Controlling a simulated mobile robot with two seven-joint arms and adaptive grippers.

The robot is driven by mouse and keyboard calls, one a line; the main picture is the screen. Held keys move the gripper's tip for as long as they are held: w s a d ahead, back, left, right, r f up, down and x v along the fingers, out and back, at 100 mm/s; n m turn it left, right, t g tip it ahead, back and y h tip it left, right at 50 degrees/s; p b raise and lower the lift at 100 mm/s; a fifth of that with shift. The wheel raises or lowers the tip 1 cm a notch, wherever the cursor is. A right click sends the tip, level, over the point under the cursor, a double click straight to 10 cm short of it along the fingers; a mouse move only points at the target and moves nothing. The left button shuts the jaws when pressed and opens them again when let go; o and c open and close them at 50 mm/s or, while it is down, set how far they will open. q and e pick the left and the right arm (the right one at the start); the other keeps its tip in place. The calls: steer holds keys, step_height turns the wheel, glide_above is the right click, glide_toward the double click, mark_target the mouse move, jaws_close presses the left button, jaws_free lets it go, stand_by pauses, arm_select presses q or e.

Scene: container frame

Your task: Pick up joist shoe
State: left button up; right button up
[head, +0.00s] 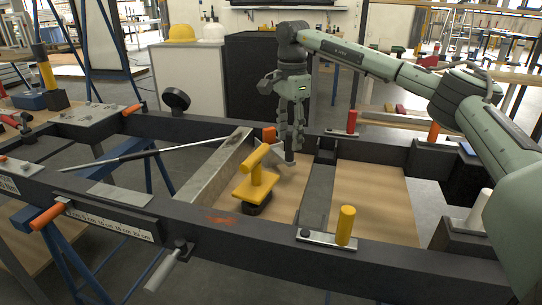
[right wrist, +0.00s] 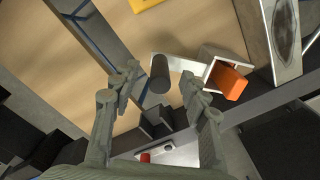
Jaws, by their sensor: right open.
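My right gripper (head: 290,158) points down at the far side of the frame. In the right wrist view its two fingers (right wrist: 160,74) stand apart, with a dark grey cylinder (right wrist: 160,72) visible between them. A light metal strip (right wrist: 188,63) runs from beside the cylinder to an open box-like metal bracket (right wrist: 208,53), which looks like the joist shoe. I cannot tell whether the fingers touch the cylinder. My left gripper is not in view.
An orange block (right wrist: 229,80) sits at the bracket's opening. A dark crosspiece (head: 318,195) lies to the right, and a red cylinder (head: 352,121) stands on the far beam. A grey bar (head: 212,166) lies left.

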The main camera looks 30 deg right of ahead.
mark_target(290, 160)
step_height(290, 160, down, 4)
steer(key=shift+d+f, duration=0.1)
jaws_close()
stand_by(0.4)
